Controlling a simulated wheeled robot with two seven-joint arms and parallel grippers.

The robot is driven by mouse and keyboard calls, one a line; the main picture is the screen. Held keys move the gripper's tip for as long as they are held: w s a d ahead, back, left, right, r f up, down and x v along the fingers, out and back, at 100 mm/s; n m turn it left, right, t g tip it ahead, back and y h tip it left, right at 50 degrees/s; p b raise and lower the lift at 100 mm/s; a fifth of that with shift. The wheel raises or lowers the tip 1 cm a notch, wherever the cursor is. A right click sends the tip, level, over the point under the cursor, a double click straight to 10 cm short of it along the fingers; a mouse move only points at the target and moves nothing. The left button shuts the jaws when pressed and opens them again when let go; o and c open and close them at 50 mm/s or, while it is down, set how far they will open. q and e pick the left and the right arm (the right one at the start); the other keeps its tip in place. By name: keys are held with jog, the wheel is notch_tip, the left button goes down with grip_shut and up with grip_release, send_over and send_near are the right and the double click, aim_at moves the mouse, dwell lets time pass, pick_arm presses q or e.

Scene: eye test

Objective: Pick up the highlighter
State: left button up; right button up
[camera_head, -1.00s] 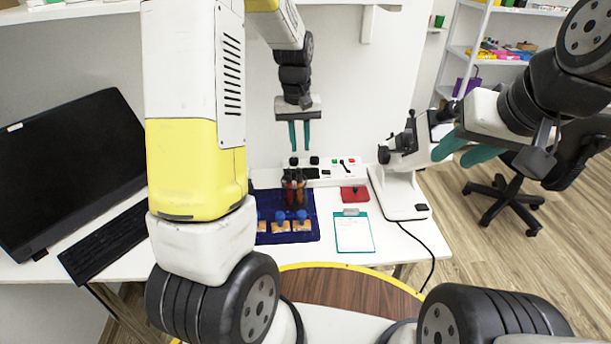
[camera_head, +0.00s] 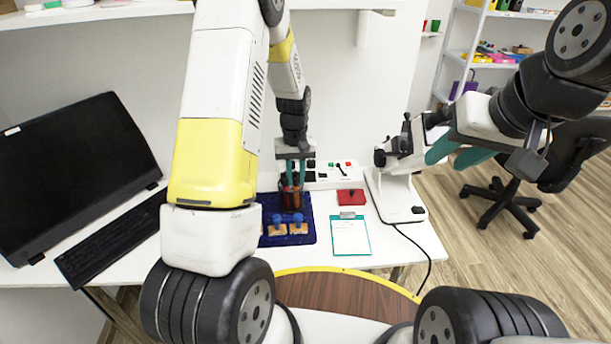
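My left gripper (camera_head: 296,181) points straight down over the desk. Its two teal fingers are apart, with the tips at the top of the dark pen holder (camera_head: 291,201), among or just in front of its contents. The holder contains several slim items with reddish-orange parts. I cannot tell which of them is the highlighter, and the fingers partly cover them.
The holder stands on a dark blue mat (camera_head: 306,238) with small blue-topped stamps (camera_head: 277,226). A monitor (camera_head: 75,170) and keyboard (camera_head: 110,240) are at the left.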

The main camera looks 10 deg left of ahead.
pick_arm(q)
grip_shut()
jog(key=shift+r, duration=0.1)
